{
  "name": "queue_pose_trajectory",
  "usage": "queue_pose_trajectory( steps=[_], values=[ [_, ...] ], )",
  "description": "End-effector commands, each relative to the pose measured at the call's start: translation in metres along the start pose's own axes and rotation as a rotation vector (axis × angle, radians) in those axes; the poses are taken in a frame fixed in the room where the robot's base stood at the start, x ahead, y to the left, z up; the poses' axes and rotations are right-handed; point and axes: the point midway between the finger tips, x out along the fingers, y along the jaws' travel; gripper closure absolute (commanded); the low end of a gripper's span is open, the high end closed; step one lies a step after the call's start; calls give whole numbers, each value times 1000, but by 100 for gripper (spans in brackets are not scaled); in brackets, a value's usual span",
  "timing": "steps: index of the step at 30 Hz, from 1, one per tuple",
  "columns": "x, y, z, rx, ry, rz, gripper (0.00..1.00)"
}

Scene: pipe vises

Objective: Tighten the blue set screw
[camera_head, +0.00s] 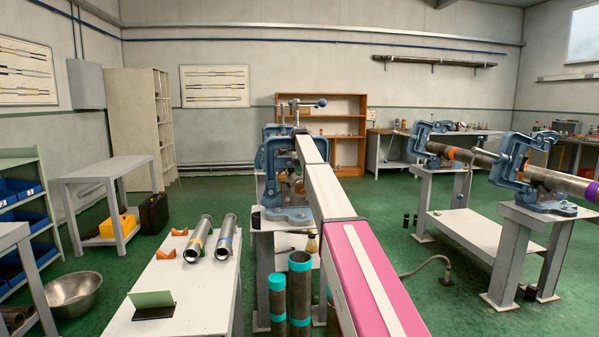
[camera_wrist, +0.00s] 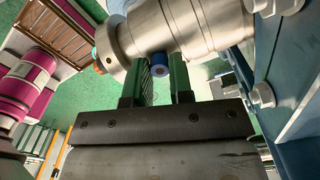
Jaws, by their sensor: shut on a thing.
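The blue set screw (camera_wrist: 160,66) is a short blue cylinder under a grey metal collar and pipe fitting (camera_wrist: 178,25) in the wrist view. My gripper (camera_wrist: 164,75) has its two dark green fingers on either side of the screw and is shut on it. The screw's round end faces the camera, and its upper end meets the fitting. In the head view my arm reaches toward the blue pipe vise (camera_head: 285,210) at the middle; my gripper and the set screw cannot be made out there.
Blue vise metal with bolts (camera_wrist: 262,96) stands close on the right in the wrist view. A white table (camera_head: 190,298) with two pipes is at left. Teal-banded pipes (camera_head: 299,295) stand beside my arm. More vises (camera_head: 520,165) are on benches at right.

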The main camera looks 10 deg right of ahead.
Motion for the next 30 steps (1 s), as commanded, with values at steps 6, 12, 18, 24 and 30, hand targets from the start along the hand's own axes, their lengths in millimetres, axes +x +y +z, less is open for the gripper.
queue_pose_trajectory(
  steps=[6,12,18,24,30],
  values=[
    [-3,-2,1,61,-3,-5,100],
    [-3,-2,1,79,-3,-5,100],
    [-3,-2,1,79,-3,-6,100],
    [-3,-2,1,78,-3,-5,54],
    [-1,-1,1,78,-2,-3,54]
  ],
)
